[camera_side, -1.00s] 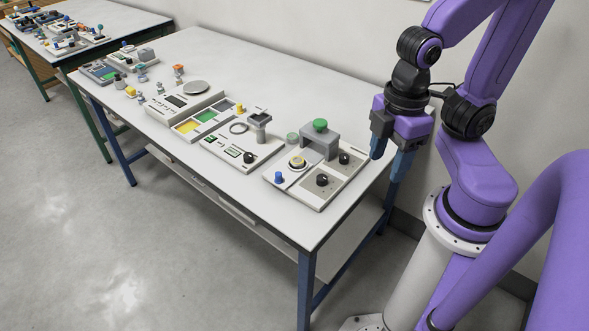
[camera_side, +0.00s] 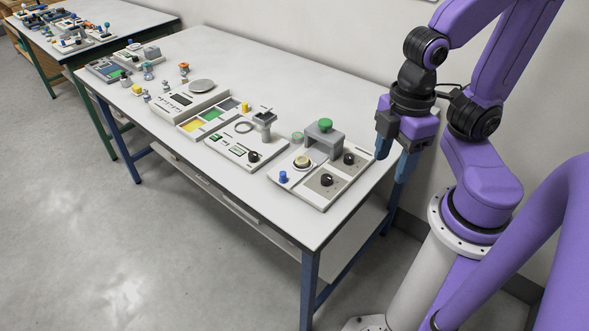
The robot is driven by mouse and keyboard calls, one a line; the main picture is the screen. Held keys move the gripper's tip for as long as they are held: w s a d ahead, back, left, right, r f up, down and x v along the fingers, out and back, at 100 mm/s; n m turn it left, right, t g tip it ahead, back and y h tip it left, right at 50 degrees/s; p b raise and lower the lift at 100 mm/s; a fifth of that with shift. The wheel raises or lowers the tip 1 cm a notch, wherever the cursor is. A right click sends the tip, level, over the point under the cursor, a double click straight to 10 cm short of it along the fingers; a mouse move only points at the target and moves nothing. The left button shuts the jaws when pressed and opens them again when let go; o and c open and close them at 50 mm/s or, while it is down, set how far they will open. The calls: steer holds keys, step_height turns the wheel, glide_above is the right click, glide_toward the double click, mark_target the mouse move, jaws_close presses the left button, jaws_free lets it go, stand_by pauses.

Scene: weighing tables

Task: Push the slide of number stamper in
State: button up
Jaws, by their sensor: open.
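A grey bridge-shaped device with a green knob on top (camera_side: 325,138) stands at the back of the rightmost panel (camera_side: 318,205); it may be the number stamper, but I cannot make out its slide. A small grey post-like device (camera_side: 264,121) stands on the panel to its left. My gripper (camera_side: 394,162) points down beyond the table's right end, to the right of the green-knob device and apart from it. Its blue fingers are open with nothing between them.
The rightmost panel also carries black knobs (camera_side: 326,180), a blue knob (camera_side: 283,176) and a round pale button (camera_side: 303,161). A scale with a round plate (camera_side: 201,86) and coloured trays (camera_side: 211,114) stand further left. The table's back strip (camera_side: 290,75) is clear.

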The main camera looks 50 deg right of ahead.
steer(key=shift+c, duration=1.1)
steer(key=m, duration=0.5)
glide_above(284, 172)
step_height(284, 172, down, 3)
steer(key=f, duration=1.7)
steer(key=shift+a+f, duration=0.15)
steer(key=shift+a, duration=0.05)
steer(key=shift+c, duration=0.3)
steer(key=shift+d, duration=0.1)
jaws_close()
